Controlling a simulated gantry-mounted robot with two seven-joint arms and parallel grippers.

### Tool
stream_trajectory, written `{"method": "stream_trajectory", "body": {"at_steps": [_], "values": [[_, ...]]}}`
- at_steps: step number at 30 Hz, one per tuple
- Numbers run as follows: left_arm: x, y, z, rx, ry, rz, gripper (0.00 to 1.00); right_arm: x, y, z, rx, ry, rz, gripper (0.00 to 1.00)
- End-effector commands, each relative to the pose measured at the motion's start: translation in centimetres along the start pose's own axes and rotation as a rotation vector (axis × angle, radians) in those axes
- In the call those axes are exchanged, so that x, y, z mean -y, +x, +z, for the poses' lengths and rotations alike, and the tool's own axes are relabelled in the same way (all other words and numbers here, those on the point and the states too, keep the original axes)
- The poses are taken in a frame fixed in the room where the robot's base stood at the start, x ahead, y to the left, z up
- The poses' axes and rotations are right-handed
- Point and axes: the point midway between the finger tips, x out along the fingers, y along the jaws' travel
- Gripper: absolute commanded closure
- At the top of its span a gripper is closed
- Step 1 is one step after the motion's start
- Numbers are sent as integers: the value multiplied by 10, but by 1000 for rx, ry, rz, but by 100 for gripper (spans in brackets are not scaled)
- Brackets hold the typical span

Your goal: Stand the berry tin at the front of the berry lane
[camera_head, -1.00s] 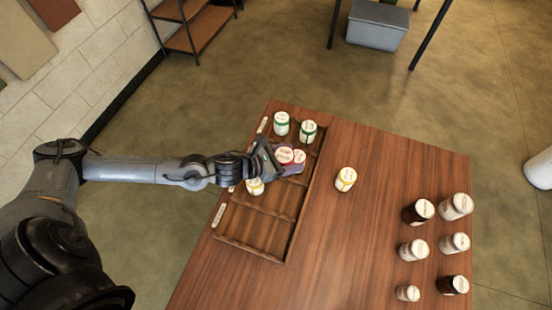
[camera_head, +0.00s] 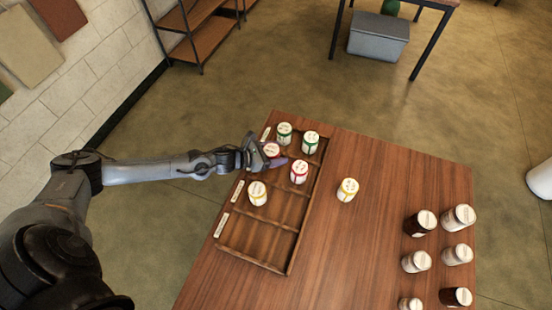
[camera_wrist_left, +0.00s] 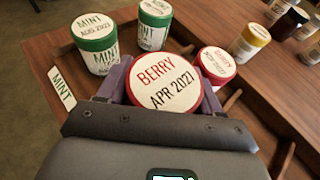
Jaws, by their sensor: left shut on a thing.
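My left gripper (camera_head: 268,155) is shut on a white berry tin (camera_head: 271,150) with a red band. In the left wrist view the held tin's lid (camera_wrist_left: 165,83) reads BERRY and a date beginning APR, between the purple fingers. It is over the label-side end of a lane in the wooden rack (camera_head: 262,262); I cannot tell whether it touches the rack floor. A second red-banded tin (camera_head: 299,171) stands farther right in that lane, apart from the held one; it also shows in the left wrist view (camera_wrist_left: 216,66). My right gripper is not in view.
Two green mint tins (camera_head: 284,133) (camera_head: 310,142) stand in the neighbouring lane, close to the gripper. A yellow-banded tin (camera_head: 257,193) stands in another lane, and one (camera_head: 347,190) stands on the table (camera_head: 385,160). Several jars (camera_head: 420,223) stand at the right.

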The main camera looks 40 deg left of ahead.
Motion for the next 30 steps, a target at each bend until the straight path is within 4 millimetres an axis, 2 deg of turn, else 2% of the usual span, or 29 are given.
{"method": "stream_trajectory", "body": {"at_steps": [9,23,24,29,30], "values": [[0,14,-32,1,-2,1,70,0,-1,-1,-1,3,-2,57],[0,16,-39,1,0,0,70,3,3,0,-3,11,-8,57],[0,16,-40,0,0,0,34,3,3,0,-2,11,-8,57],[0,16,-39,-1,0,0,10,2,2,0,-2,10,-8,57],[0,16,-39,-1,0,0,10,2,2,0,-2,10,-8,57]]}}
